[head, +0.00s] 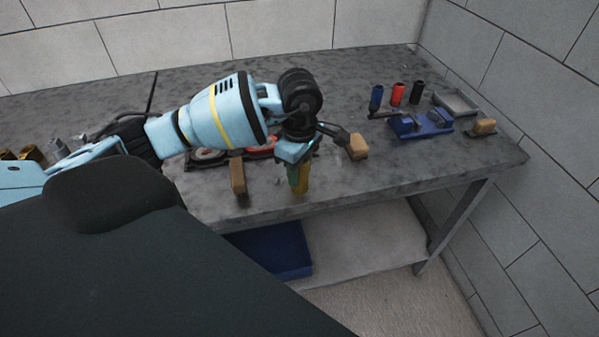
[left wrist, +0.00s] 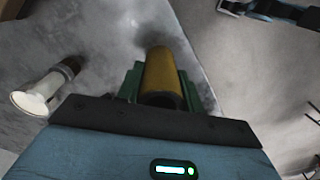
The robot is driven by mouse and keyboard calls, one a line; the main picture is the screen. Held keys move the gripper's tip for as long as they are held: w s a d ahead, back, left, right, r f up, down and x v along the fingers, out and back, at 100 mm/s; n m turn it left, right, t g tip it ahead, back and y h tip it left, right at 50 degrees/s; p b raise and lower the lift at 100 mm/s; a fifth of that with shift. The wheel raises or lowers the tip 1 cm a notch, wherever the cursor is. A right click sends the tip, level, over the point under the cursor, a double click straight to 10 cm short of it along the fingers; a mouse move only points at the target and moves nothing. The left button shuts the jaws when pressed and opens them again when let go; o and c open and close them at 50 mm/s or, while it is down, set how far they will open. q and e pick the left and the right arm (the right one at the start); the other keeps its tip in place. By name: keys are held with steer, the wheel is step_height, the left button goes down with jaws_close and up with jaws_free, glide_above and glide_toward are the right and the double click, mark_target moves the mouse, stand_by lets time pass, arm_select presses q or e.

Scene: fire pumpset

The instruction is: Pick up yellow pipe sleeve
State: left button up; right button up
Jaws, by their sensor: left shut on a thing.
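The yellow pipe sleeve (head: 302,181) is a short yellow-brown cylinder near the front edge of the grey workbench (head: 400,170). My left gripper (head: 298,172) is above the bench with its fingers pointing down, shut on the sleeve. In the left wrist view the sleeve (left wrist: 161,76) sits between the green fingers of my left gripper (left wrist: 160,88), and its open round end faces the camera. I cannot tell whether the sleeve touches the bench top. My right gripper is not in view.
Blue (head: 376,97), red (head: 397,94) and black (head: 417,92) cylinders stand farther right, behind a blue vise-like tool (head: 421,125). A blue bin (head: 275,249) is on the shelf below.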

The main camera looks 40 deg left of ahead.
arm_select(q)
jaws_close()
steer(key=shift+r, duration=0.1)
steer(key=shift+w+r, duration=0.1)
steer(key=shift+r, duration=0.45)
step_height(320, 180, up, 2)
steer(key=shift+d+r, duration=0.1)
steer(key=shift+r, duration=0.1)
steer(key=s+d+r+b, duration=0.1)
steer(key=s+d, duration=0.8)
steer(key=s, duration=0.4)
steer(key=shift+s+r, duration=0.15)
